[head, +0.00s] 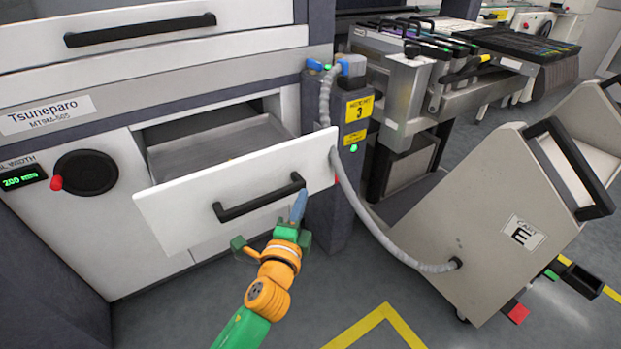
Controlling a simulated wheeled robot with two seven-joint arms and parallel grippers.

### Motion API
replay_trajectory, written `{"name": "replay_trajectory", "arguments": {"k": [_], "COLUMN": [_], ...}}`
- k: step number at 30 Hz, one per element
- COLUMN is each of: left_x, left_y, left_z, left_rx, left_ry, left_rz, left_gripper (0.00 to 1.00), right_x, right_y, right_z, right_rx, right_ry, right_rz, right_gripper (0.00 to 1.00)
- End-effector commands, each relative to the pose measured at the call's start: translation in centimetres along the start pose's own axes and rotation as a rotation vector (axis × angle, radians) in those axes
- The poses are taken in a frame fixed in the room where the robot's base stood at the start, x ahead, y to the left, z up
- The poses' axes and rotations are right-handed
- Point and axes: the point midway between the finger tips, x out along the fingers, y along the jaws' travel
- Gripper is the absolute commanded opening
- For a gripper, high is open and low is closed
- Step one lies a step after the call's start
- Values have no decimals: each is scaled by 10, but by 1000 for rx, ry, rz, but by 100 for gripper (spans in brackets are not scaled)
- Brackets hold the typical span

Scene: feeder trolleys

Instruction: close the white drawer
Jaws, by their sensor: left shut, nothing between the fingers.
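The white drawer (180,213) stands pulled out of the machine's lower front, and its grey inside shows behind the front panel. Its black bar handle (258,198) runs across the panel. My left gripper (299,206) is shut and empty, with its blue-grey fingertip in front of the handle's right end. I cannot tell whether it touches the handle or the panel. My right gripper is out of view.
A hose (352,203) runs from the grey post (324,214) right of the drawer down to a beige cart (490,225) marked E. A round black dial (88,172) with a red knob is left of the drawer. Yellow tape (382,312) marks the grey floor.

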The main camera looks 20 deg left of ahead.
Motion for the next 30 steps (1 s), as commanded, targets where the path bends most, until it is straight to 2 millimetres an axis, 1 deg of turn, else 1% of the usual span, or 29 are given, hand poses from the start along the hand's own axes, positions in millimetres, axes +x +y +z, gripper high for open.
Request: {"name": "replay_trajectory", "arguments": {"k": [3, 10, 11, 12, 15, 18, 22, 30], "left_x": [26, 76, 81, 86, 96, 102, 105, 105], "left_y": [0, 2, 2, 1, 1, 1, 1, 1], "left_z": [0, 0, 2, 8, 19, 25, 28, 28], "left_rx": [0, -3, -2, 0, -2, -3, -5, -5], "left_ry": [-1, 0, -1, -1, 0, 1, 1, 1], "left_rz": [-2, 0, 1, 2, 3, 2, 3, 3], "left_gripper": [0, 0, 0, 0, 0, 0, 0, 0], "right_x": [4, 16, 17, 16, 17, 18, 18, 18], "right_y": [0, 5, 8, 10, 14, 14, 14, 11], "right_z": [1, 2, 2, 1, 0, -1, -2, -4], "right_rx": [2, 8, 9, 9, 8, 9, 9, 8], "right_ry": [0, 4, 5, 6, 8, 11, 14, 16], "right_rz": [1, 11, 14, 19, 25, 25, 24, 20], "right_gripper": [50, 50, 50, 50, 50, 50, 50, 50]}}
